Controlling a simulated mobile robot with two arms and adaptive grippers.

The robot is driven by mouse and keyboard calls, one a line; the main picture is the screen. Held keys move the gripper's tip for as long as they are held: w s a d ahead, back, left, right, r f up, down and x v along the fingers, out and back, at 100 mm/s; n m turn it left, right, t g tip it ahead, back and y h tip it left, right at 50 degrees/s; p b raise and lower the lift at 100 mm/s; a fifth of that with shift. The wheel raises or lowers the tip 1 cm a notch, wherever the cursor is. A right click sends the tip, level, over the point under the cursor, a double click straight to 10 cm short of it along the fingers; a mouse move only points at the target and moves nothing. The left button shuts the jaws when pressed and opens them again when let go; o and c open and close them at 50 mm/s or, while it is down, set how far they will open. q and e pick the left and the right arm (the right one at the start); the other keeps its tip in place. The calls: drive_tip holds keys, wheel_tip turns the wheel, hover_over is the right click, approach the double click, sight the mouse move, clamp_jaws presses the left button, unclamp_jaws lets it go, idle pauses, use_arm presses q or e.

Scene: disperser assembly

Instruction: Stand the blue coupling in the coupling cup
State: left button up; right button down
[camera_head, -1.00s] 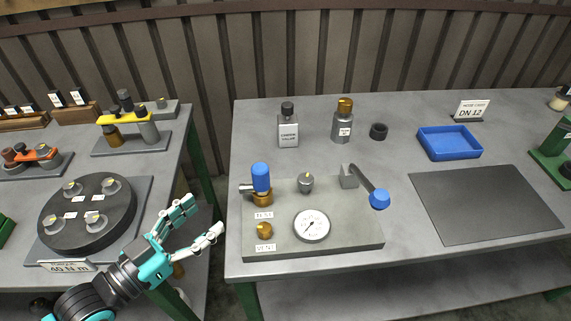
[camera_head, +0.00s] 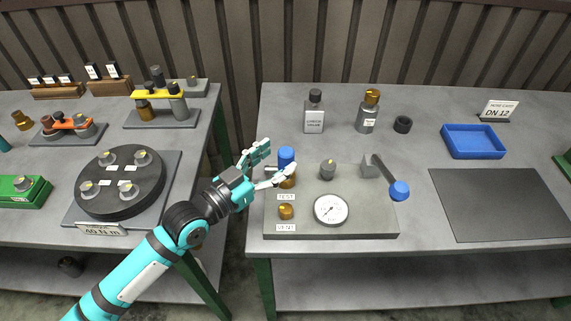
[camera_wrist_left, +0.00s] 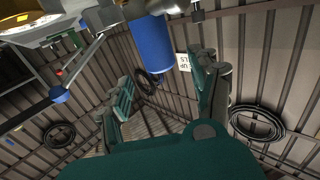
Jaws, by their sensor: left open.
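The blue coupling (camera_head: 286,158) stands upright on the brass fitting at the "TEST" label of the grey test plate. My left gripper (camera_head: 277,163) is open, with its two fingers just left of the coupling; the lower finger overlaps its base in the head view. In the left wrist view the blue coupling (camera_wrist_left: 152,45) appears between and beyond the two fingers (camera_wrist_left: 165,85), and I see no grip on it. A small dark round cup (camera_head: 402,124), which looks like the coupling cup, stands at the back of the table. My right gripper is not in view.
The test plate (camera_head: 370,226) also carries a gauge (camera_head: 330,210), a grey knob (camera_head: 327,169) and a lever with a blue ball (camera_head: 399,190). Two bottles (camera_head: 314,112) (camera_head: 367,112) stand behind it. A blue tray (camera_head: 474,142) and an empty dark mat (camera_head: 485,205) lie right.

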sight(280, 156)
use_arm(q)
drive_tip(key=x, duration=0.3)
drive_tip(key=shift+w+d+f+p, duration=0.1)
drive_tip(key=shift+w+d+p, duration=0.1)
drive_tip(key=shift+w+p, duration=0.15)
drive_tip(key=shift+d, duration=0.1)
drive_tip(key=c, duration=0.6)
clamp_jaws()
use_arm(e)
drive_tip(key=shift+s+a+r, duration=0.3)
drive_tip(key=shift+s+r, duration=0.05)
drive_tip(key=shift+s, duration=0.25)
